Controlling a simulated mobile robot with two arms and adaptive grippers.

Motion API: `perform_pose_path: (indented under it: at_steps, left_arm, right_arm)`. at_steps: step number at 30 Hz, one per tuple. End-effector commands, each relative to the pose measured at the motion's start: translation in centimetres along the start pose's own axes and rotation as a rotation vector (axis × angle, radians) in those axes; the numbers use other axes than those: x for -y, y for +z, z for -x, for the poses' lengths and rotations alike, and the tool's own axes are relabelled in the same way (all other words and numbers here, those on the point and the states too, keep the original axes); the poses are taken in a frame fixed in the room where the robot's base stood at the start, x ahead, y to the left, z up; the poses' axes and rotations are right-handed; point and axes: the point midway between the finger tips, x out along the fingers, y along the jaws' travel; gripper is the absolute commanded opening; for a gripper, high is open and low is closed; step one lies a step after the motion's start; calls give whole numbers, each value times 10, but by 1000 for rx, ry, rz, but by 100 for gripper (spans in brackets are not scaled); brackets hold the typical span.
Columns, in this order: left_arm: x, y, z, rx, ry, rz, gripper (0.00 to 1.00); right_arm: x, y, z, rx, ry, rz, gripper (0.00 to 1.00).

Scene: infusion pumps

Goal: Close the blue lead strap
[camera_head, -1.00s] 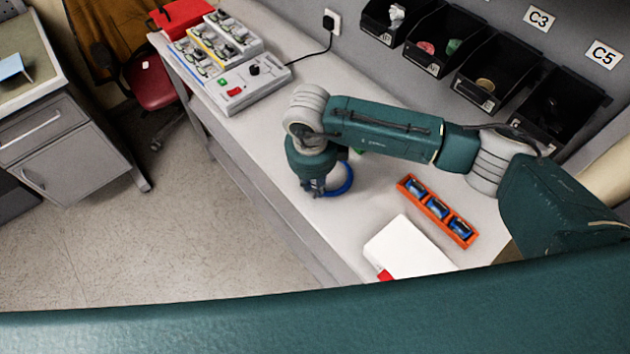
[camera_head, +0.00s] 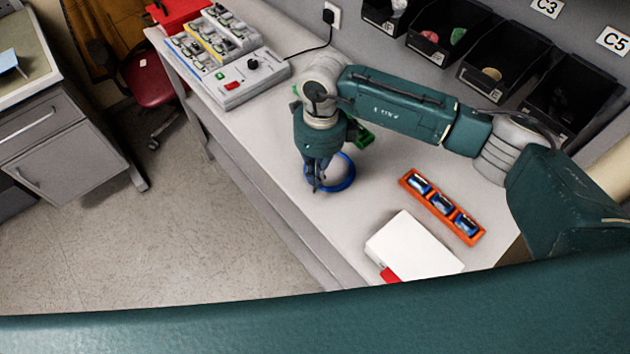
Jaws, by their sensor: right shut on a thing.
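The blue lead strap (camera_head: 349,181) is a blue ring-shaped band on the grey bench. My right gripper (camera_head: 318,186) points down at the left side of the ring and is shut on it. The fingers and wrist hide part of the band. I cannot tell whether its ends meet. My left gripper is not in view.
A green piece (camera_head: 365,137) lies partly behind my right wrist. An orange tray (camera_head: 428,199) with blue items and a white box (camera_head: 413,246) are to the right. A control panel (camera_head: 245,80) stands at the bench's far left. Black bins (camera_head: 506,62) line the wall.

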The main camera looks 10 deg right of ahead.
Motion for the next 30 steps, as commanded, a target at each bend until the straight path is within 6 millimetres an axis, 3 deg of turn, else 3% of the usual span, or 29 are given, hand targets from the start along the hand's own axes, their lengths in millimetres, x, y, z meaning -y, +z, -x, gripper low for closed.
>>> perform_pose_path:
  at_steps: [1,3,15,21,30]
  left_arm:
    - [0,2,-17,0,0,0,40]
    - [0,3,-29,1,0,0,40]
    - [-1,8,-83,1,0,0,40]
    - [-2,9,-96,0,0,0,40]
    - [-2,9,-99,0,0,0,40]
  right_arm:
    - [6,0,-8,1,34,-6,0]
    - [9,0,-9,1,88,-6,0]
    - [20,0,-9,1,354,-3,0]
    - [23,0,-8,0,423,-2,0]
    - [23,0,-6,-2,451,-1,0]
